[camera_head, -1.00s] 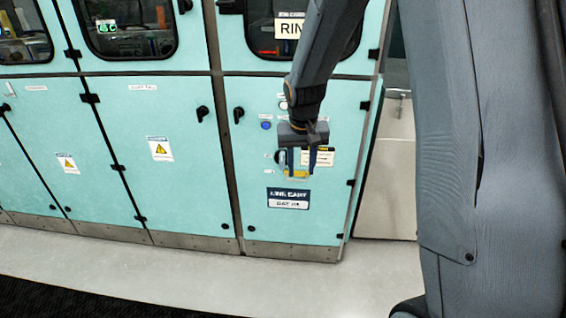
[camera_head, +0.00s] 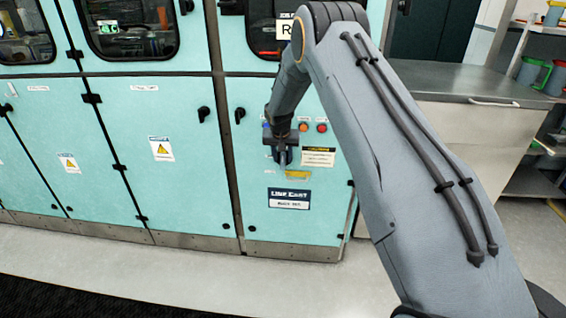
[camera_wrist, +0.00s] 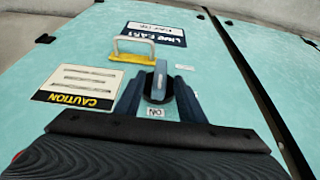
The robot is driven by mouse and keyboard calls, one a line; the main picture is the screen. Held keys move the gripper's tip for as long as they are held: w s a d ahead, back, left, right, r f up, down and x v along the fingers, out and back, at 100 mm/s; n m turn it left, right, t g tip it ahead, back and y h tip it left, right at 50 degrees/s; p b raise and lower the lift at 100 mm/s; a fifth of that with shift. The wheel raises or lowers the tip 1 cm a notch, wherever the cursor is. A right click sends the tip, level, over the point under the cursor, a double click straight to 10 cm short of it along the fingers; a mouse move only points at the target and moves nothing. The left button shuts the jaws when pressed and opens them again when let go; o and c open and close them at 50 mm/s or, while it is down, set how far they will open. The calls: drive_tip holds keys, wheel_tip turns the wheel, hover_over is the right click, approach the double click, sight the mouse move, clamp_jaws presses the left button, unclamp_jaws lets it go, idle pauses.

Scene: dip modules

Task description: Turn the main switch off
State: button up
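The main switch (camera_wrist: 158,88) shows in the wrist view as a grey bar handle on a dark round base, set on the turquoise cabinet door. Its bar lies in line with my fingers, and an "ON" label (camera_wrist: 156,112) sits at its end nearer my gripper. My gripper (camera_head: 283,162) is at the door in the head view and hides the switch there. In the wrist view its two dark fingers stand open on either side of the handle, with gaps visible.
A caution label (camera_wrist: 80,85) and a dark name plate (camera_head: 289,198) are on the same door. Orange and red buttons (camera_head: 312,127) sit above. A black door handle (camera_head: 239,115) is to the left. A metal-topped bench (camera_head: 465,85) stands at right.

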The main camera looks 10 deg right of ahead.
sight(283, 170)
drive_tip(key=shift+x, duration=2.1)
clamp_jaws()
